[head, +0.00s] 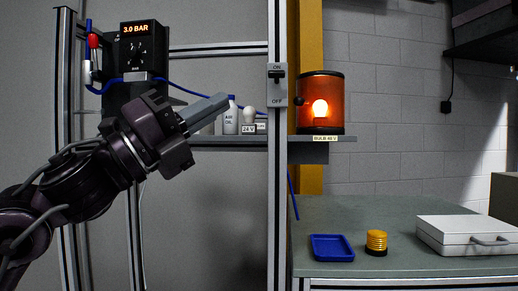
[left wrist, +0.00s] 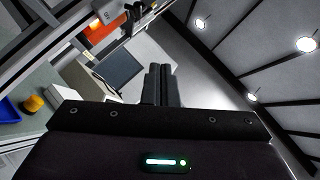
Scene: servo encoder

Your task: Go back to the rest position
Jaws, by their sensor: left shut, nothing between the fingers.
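My left gripper (head: 207,112) comes in from the left in the head view, raised in front of the shelf and pointing up to the right. Its fingers are shut with nothing between them. In the left wrist view the two closed fingers (left wrist: 161,84) lie side by side. They are apart from the switch and the lamp. My right gripper is not in either view.
A black unit reading 3.0 BAR (head: 140,50) hangs on the frame at left. An ON/OFF switch (head: 277,85) is on the post, beside a lit orange lamp (head: 320,103). A blue tray (head: 332,248), a yellow beacon (head: 376,243) and a white case (head: 465,234) are on the bench.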

